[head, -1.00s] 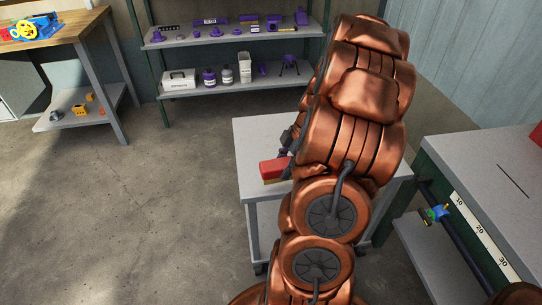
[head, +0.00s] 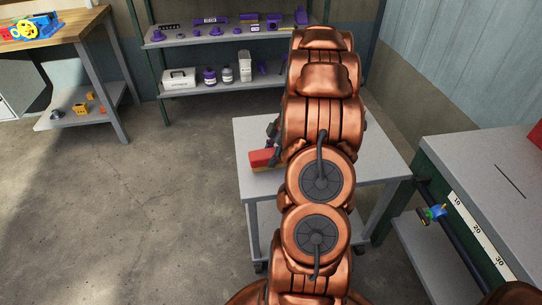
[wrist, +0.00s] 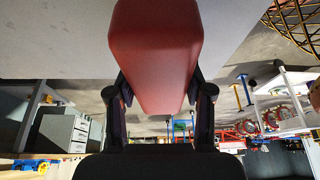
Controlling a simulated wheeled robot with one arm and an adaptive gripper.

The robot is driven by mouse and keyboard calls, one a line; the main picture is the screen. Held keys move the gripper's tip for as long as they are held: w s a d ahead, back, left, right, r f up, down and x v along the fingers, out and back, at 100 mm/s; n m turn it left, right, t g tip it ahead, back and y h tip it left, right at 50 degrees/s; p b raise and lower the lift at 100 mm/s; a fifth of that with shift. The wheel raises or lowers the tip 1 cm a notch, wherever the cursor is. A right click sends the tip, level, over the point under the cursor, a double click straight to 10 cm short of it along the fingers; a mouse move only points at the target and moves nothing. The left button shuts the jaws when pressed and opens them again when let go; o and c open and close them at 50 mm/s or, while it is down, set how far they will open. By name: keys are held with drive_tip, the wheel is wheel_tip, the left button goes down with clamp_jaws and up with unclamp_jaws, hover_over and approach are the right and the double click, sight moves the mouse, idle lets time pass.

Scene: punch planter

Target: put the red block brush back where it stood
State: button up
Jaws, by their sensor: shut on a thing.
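The red block brush (wrist: 158,50) is large in the wrist view, held between the two fingers of my gripper (wrist: 160,98). In the head view the red block brush (head: 262,157) shows at the left edge of a small grey table (head: 375,150), with a pale yellowish strip along its lower side. My gripper (head: 272,138) is partly hidden behind my arm there. In the head view I cannot tell whether the brush touches the table top.
My copper arm covers much of the table. A shelf rack (head: 225,88) with purple parts and bottles stands behind. A wooden bench (head: 50,28) is at the far left, a green-sided bench (head: 480,175) at the right. Floor at left is clear.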

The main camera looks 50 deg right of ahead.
sight(273, 150)
drive_tip(key=shift+f+b, duration=0.75)
drive_tip(key=shift+f, duration=0.2)
drive_tip(key=o, duration=1.4)
drive_tip(key=shift+o, duration=0.2)
drive_tip(key=shift+r+p, duration=0.3)
drive_tip(key=shift+p, duration=0.25)
drive_tip(key=shift+r+p, duration=0.35)
drive_tip(key=shift+p, duration=0.8)
drive_tip(key=b+v, duration=0.2)
drive_tip(key=v, duration=0.3)
drive_tip(key=shift+w+d+r, duration=0.1)
drive_tip(key=shift+d+r, duration=0.2)
drive_tip(key=shift+r, duration=0.05)
drive_tip(key=shift+d+r, duration=0.1)
drive_tip(key=shift+r, duration=0.65)
